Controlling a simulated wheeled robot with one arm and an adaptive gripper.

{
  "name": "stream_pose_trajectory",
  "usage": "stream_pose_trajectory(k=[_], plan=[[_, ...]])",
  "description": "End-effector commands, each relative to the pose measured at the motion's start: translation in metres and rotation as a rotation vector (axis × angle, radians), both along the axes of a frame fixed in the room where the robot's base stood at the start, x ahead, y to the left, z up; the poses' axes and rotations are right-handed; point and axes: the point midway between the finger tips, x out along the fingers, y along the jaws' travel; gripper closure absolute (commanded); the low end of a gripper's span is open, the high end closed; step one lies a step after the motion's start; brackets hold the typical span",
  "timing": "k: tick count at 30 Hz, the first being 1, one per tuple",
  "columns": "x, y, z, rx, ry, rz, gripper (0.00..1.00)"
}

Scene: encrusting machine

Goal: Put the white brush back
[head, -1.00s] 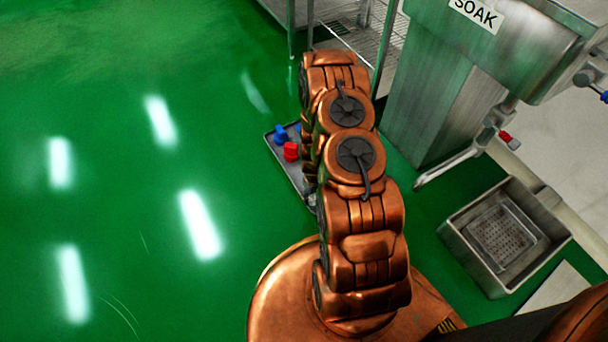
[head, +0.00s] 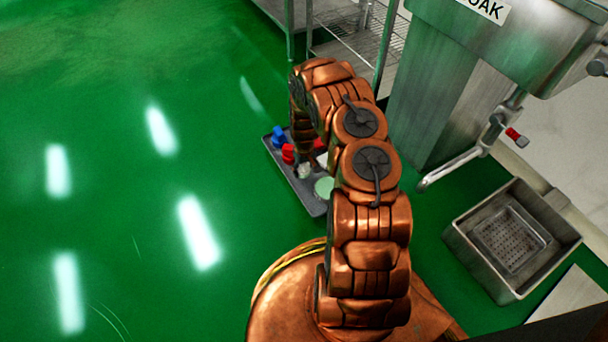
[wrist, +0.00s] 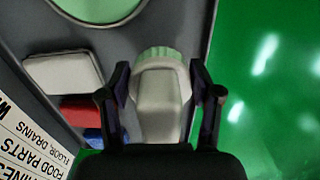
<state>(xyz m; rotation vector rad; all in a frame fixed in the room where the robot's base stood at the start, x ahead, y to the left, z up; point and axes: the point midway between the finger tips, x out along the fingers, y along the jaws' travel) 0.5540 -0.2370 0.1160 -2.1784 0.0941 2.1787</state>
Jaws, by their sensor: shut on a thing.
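The white brush (wrist: 160,98) is between the two fingers of my gripper (wrist: 162,88) in the wrist view. Its body is off-white, with a pale green edge at its far end. My gripper is shut on it, above or at the edge of a grey tray (wrist: 135,40). I cannot tell whether the brush touches the tray.
The tray also holds a blue item (head: 279,137), a red item (head: 288,153), a pale green round item (head: 324,187) and a white block (wrist: 64,75). A labelled sign (wrist: 30,140) is beside it. A steel sink (head: 510,240) stands right. Green floor is clear at left.

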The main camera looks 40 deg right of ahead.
Motion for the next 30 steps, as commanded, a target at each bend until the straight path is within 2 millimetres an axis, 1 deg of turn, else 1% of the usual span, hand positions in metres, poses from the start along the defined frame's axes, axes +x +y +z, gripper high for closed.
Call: stream_pose_trajectory(k=[5,10,13,21,25,26,30], plan=[[0.006,-0.002,-0.001,0.000,0.000,-0.001,0.69],[0.005,-0.002,-0.028,0.002,0.004,-0.001,0.69],[0.004,-0.001,-0.037,0.002,0.004,-0.001,0.69],[0.005,-0.002,-0.036,0.001,0.003,0.000,0.69],[0.005,-0.002,-0.039,0.001,0.002,0.000,0.69],[0.005,-0.002,-0.038,0.001,0.002,-0.001,0.34],[0.005,-0.002,-0.038,0.001,0.002,-0.001,0.20]])
